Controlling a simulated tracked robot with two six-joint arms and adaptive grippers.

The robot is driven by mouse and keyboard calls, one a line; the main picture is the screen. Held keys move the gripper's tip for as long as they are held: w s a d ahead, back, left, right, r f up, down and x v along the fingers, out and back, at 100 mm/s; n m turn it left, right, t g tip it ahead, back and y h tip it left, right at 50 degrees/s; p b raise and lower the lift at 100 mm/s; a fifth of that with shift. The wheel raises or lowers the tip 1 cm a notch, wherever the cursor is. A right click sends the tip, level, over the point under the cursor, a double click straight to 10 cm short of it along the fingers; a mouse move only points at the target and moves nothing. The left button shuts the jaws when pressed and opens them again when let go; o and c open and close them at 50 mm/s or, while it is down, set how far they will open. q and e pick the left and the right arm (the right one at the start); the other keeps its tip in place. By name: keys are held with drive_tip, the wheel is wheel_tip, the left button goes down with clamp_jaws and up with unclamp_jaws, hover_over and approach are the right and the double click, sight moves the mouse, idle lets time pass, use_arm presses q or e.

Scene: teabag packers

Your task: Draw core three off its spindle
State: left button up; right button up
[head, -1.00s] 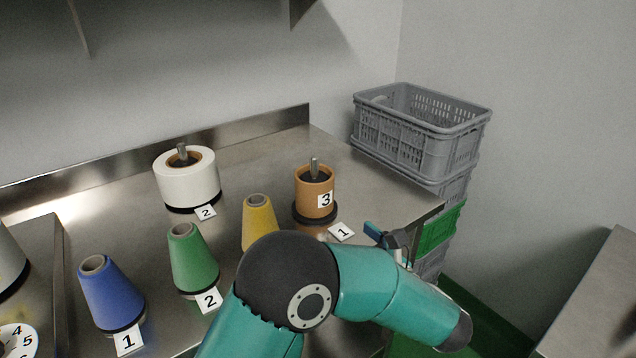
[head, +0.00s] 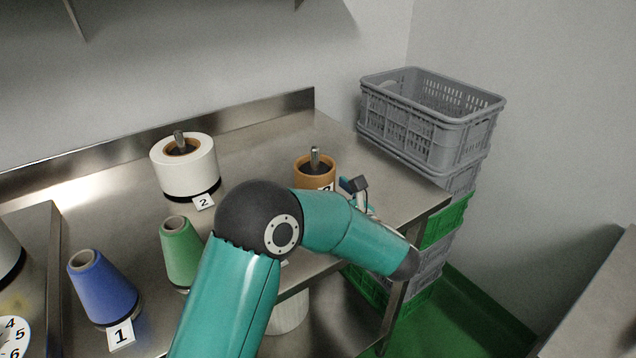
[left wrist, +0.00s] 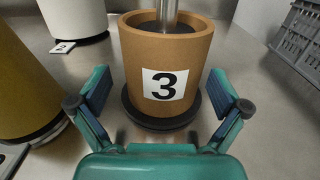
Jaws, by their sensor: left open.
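Core three is a brown cardboard tube (left wrist: 190,55) with a "3" label, standing upright on a black base (left wrist: 150,119) around a metal spindle (left wrist: 167,14). In the head view core three (head: 316,169) is at the right of the steel table, its lower part hidden by my left arm; the spindle (head: 315,155) sticks out of its top. My left gripper (left wrist: 160,103) is open, its fingers to either side of the core's lower front, with a gap visible on each side. In the head view only part of the gripper (head: 354,186) shows, right of the core.
A white roll (head: 187,178) on spindle two stands left of core three. A green cone (head: 180,250) and a blue cone (head: 100,287) stand nearer the front left. A yellow cone (left wrist: 22,85) is close to my left finger. Grey crates (head: 430,115) are stacked beyond the table's right edge.

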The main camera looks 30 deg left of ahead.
use_arm(q)
drive_tip(key=shift+p+x, duration=0.5)
drive_tip(key=shift+x, duration=2.2)
drive_tip(key=shift+w+r, duration=0.1)
drive_tip(key=shift+r, duration=0.05)
drive_tip(key=shift+c, duration=0.2)
drive_tip(key=shift+d, duration=0.1)
drive_tip(key=c, duration=0.8)
